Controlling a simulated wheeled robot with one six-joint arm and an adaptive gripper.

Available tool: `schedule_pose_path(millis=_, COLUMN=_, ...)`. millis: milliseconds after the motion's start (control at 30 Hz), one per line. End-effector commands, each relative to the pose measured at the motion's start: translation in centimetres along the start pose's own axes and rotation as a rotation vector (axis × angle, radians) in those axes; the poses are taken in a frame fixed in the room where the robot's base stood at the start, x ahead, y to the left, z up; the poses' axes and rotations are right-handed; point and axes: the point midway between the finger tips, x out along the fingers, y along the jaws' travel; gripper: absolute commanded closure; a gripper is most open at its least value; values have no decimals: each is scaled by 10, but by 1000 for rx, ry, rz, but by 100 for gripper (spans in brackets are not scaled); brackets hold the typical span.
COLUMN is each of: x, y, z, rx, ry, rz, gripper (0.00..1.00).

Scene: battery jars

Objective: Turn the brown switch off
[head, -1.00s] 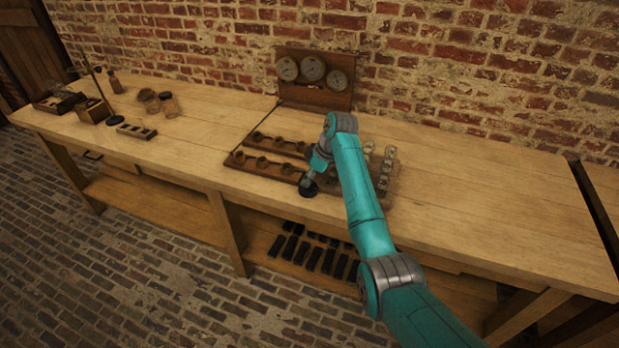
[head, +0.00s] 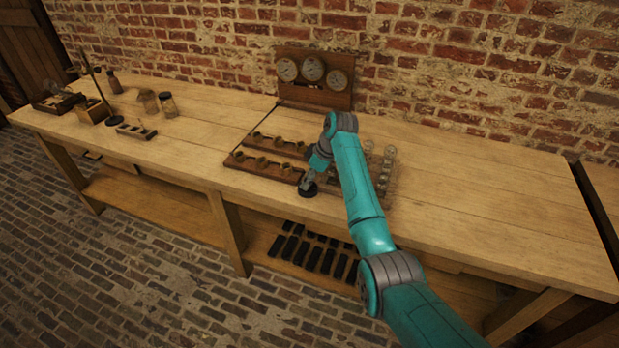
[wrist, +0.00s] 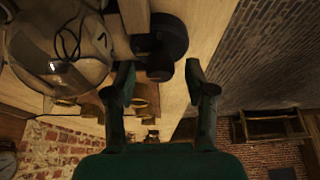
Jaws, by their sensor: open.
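A dark round switch (head: 307,191) sits at the bench's front edge, just in front of the wooden racks. In the wrist view it shows as a dark disc with a stubby brown knob (wrist: 158,66). My gripper (head: 309,180) is over it in the head view and hides part of it. In the wrist view my gripper (wrist: 159,82) is open, its two fingers apart with the knob in line with the gap. I cannot tell whether a finger touches the knob, nor which way the switch is set.
A big glass jar (wrist: 58,45) is close beside the left finger in the wrist view. Racks of small brown cups (head: 262,162) lie left of my gripper; glass jars (head: 386,165) stand to the right, partly behind my arm. A dial board (head: 314,72) stands behind. The bench's right side is clear.

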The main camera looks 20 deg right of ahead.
Motion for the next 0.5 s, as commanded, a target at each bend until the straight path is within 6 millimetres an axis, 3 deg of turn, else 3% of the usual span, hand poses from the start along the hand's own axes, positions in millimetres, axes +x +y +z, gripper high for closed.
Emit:
schedule_pose_path(millis=167, x=-12, y=1, z=-1, rx=-1, ry=2, rz=3, gripper=45)
schedule_pose_path(millis=500, x=-77, y=1, z=0, rx=0, ry=2, rz=3, gripper=45)
